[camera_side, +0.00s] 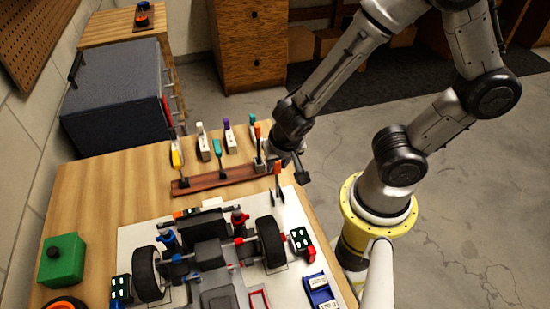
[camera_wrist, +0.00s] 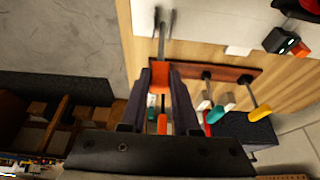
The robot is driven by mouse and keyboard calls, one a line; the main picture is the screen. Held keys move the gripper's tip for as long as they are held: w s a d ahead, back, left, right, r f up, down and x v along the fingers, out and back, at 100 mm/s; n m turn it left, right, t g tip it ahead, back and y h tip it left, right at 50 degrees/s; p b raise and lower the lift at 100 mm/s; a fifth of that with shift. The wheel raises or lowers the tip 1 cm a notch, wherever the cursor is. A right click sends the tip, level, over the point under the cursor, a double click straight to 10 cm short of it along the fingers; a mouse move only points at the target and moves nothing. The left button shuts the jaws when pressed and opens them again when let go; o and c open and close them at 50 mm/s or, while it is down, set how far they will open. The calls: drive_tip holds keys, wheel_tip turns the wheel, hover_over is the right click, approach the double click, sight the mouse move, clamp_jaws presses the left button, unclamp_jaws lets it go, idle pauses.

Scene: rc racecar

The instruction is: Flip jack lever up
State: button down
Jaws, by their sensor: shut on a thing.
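The jack lever, a thin grey shaft with an orange grip (camera_side: 277,168), stands nearly upright at the far right corner of the white board (camera_side: 132,240) in the side view. Its lower end meets a small grey forked bracket. In the wrist view the orange grip (camera_wrist: 160,76) sits between my two dark fingers, and the grey shaft runs up to the fork. My gripper (camera_wrist: 161,70) is shut on the orange grip. In the side view my gripper (camera_side: 286,165) is beside the grip, and its fingers are partly hard to make out.
A brown rack (camera_side: 215,181) with several upright coloured-handled tools stands right behind the lever, close to my gripper. The racecar chassis (camera_side: 207,254) lies on the white board. A green box (camera_side: 63,260) is at the left. The wooden table's right edge is near my gripper.

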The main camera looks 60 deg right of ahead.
drive_tip(key=shift+s+a+f+t+h, duration=0.15)
drive_tip(key=shift+s+a+t+h, duration=0.15)
drive_tip(key=shift+s+a, duration=0.2)
drive_tip(key=shift+s+a+f+t+h, duration=0.2)
drive_tip(key=shift+s+a+t, duration=0.1)
drive_tip(key=shift+s+a, duration=0.15)
drive_tip(key=s+a+f, duration=0.3)
drive_tip(key=s+a, duration=0.1)
drive_tip(key=shift+s, duration=0.2)
drive_tip(key=shift+a+f, duration=0.1)
drive_tip(key=shift+f, duration=0.05)
drive_tip(key=c, duration=0.6)
unclamp_jaws()
drive_tip(key=shift+c, duration=0.2)
drive_tip(key=shift+r, duration=0.2)
